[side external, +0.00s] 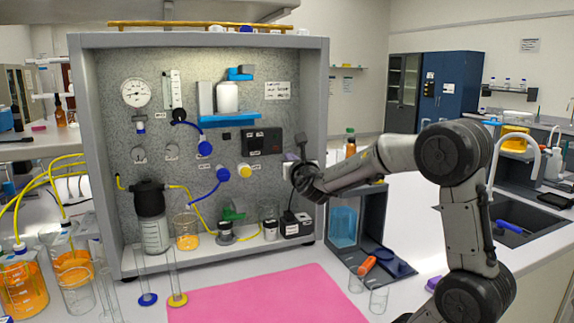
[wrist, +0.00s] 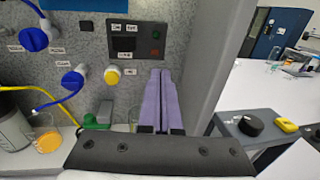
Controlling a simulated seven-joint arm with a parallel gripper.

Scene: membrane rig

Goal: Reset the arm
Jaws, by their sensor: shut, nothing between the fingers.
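My gripper (side external: 301,141) is in front of the right edge of the membrane rig (side external: 200,43) in the side external view, with my arm reaching in from the right. In the wrist view its two purple fingers (wrist: 161,76) lie side by side, shut, with nothing between them. They point toward the rig panel, just below and right of the control box with a small display (wrist: 137,40) and the yellow knob (wrist: 113,75). I cannot tell whether the fingertips touch the panel.
A black open-fronted case (side external: 373,216) stands right of the rig, with an orange-handled tool (side external: 367,265) before it. A pink mat (side external: 270,297) lies in front. Beakers of orange liquid (side external: 23,285) and cylinders (side external: 175,280) stand at left.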

